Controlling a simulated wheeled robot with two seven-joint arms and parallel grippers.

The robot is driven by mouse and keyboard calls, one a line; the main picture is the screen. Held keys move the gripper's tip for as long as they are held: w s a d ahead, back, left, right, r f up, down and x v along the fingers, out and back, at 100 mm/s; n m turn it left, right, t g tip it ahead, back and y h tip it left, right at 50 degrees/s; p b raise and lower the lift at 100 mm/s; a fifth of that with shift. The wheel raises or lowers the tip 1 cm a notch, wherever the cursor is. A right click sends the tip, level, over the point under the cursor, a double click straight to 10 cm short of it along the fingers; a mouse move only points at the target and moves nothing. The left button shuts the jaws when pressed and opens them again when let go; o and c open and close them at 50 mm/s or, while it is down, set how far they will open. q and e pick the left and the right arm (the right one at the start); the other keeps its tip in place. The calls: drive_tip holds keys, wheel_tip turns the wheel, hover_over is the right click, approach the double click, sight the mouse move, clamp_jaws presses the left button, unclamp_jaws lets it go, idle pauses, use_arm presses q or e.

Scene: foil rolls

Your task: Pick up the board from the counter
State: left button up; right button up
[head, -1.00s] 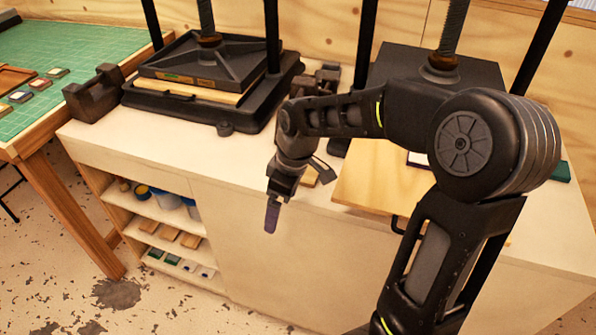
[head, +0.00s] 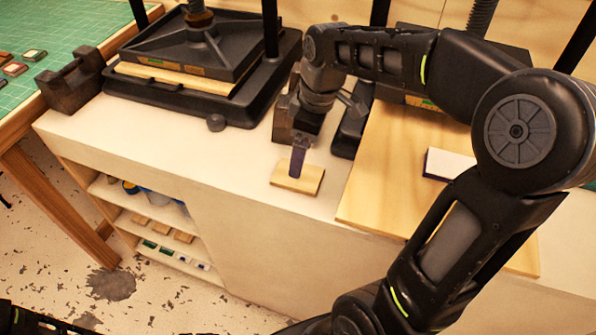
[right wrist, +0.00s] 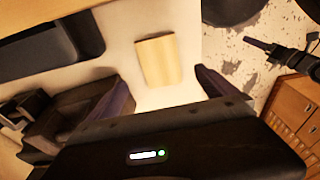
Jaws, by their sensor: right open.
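A small pale wooden board (head: 311,180) lies flat on the white counter (head: 232,172), near its front edge. My right gripper (head: 298,160) points down over it and hides part of it in the head view. In the right wrist view the board (right wrist: 158,60) shows beyond and between the two purple fingers of the open right gripper (right wrist: 163,92). Nothing is held. My left gripper (right wrist: 262,47) appears small at the right of the wrist view; its jaws are too small to read.
A black press (head: 190,60) stands at the back left of the counter, with a dark metal block (head: 72,82) beside it. A large wooden panel (head: 395,185) with a white-topped block (head: 448,164) lies right of the small board. Shelves (head: 150,215) open below.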

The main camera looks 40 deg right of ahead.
drive_tip(key=shift+w+a+f, duration=0.1)
drive_tip(key=shift+w+f, duration=0.05)
drive_tip(key=shift+f, duration=0.55)
drive_tip(key=shift+w+f, duration=0.1)
drive_tip(key=shift+f, duration=0.55)
drive_tip(key=f, duration=0.3)
drive_tip(key=f+p, duration=0.1)
drive_tip(key=f, duration=0.1)
drive_tip(key=shift+w+a+f, duration=0.1)
drive_tip(key=shift+w+a, duration=0.2)
drive_tip(key=shift+c, duration=0.3)
drive_tip(key=c, duration=1.4)
wheel_tip(320, 180, up, 10)
drive_tip(key=shift+r+b, duration=0.1)
drive_tip(key=shift+b, duration=0.2)
